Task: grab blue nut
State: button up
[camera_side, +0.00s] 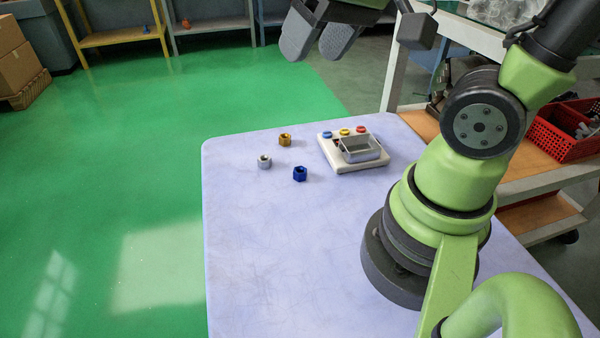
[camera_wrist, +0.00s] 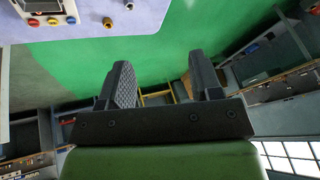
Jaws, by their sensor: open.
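The blue nut (camera_side: 300,174) lies on the pale lavender cart top (camera_side: 270,250) in the side view, apart from the other nuts. A silver nut (camera_side: 264,162) lies to its left and a brass nut (camera_side: 285,140) lies behind it. My gripper (camera_side: 316,45) is high above the far side of the cart, open and empty, well away from the nuts. Its two fingers also show in the wrist view (camera_wrist: 163,82), spread apart with nothing between them. In the wrist view the brass nut (camera_wrist: 107,22) and the silver nut (camera_wrist: 129,5) show near the top; I cannot make out the blue nut there.
A white box with coloured buttons (camera_side: 340,164) and a grey metal tray (camera_side: 361,149) sits right of the nuts. A red basket (camera_side: 560,135) stands on a shelf at the right. The cart top in front of the nuts is clear.

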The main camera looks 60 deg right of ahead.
jog(key=w+d+f+g, duration=0.4)
jog(key=w+d+f, duration=0.2)
jog(key=f, duration=0.4)
jog(key=n+g, duration=0.1)
send_over(300, 170)
notch_tip(300, 170, down, 8)
jog(key=shift+g+h, duration=0.3)
jog(key=shift+h, duration=0.1)
jog(key=f, duration=0.4)
jog(key=shift+s+d+f, duration=0.1)
jog(key=shift+d+f, duration=0.05)
jog(key=shift+d, duration=0.15)
jog(key=shift+a+f, duration=0.15)
jog(key=shift+f, duration=1.45)
jog(key=shift+a+f, duration=0.1)
jog(key=shift+f, duration=1.5)
jog(key=c, duration=1)
jog(key=shift+r, duration=0.1)
